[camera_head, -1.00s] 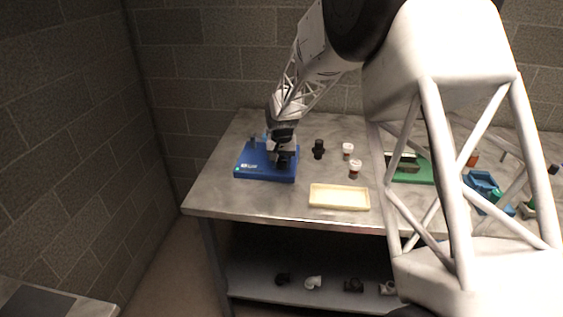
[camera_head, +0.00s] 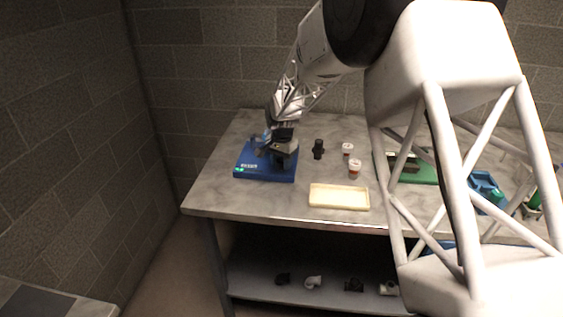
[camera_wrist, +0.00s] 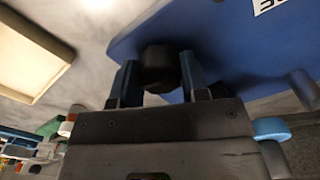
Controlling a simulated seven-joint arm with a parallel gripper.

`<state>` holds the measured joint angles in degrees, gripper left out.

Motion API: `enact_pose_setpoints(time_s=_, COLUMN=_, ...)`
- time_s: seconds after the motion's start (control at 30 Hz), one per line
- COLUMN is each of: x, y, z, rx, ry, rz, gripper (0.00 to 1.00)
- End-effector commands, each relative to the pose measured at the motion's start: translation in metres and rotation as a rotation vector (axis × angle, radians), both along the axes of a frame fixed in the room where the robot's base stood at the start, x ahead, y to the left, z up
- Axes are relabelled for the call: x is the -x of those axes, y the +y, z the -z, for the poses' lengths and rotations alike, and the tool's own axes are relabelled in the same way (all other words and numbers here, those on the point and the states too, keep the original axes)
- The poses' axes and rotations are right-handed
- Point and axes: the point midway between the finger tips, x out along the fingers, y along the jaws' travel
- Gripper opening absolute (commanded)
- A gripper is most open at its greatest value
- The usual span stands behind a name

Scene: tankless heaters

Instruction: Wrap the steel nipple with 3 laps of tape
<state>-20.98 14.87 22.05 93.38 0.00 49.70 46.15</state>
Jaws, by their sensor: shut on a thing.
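My gripper (camera_head: 281,160) is low over the blue fixture (camera_head: 250,176) at the left of the bench. In the wrist view, its two fingers (camera_wrist: 158,80) are shut on a dark round piece, apparently the steel nipple (camera_wrist: 158,62). Only its dark end shows clearly, against the blue fixture (camera_wrist: 225,50). Whether the piece touches the fixture is unclear. Green lights (camera_head: 240,170) glow at the fixture's front left corner. A light-blue rounded part (camera_wrist: 271,128) shows beside the gripper body in the wrist view. No tape can be made out on the nipple.
A cream tray (camera_head: 339,206) lies at the bench's front edge. A black fitting (camera_head: 318,149) and two white-capped jars (camera_head: 348,148) (camera_head: 354,173) stand behind it. A green stand (camera_head: 418,178) and blue bin (camera_head: 483,184) are to the right. Fittings lie on the lower shelf (camera_head: 260,290).

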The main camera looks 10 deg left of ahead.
Motion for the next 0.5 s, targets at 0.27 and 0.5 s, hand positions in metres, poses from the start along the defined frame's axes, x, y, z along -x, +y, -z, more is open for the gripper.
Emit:
enact_pose_setpoints(time_s=0.27, x=-0.0004, y=0.0000, z=-0.0008, rx=0.000, ry=-0.001, rz=-0.001, gripper=0.49)
enact_pose_setpoints(time_s=0.5, x=-0.0002, y=0.0000, z=-0.0004, rx=0.000, ry=0.000, rz=-0.001, gripper=0.67)
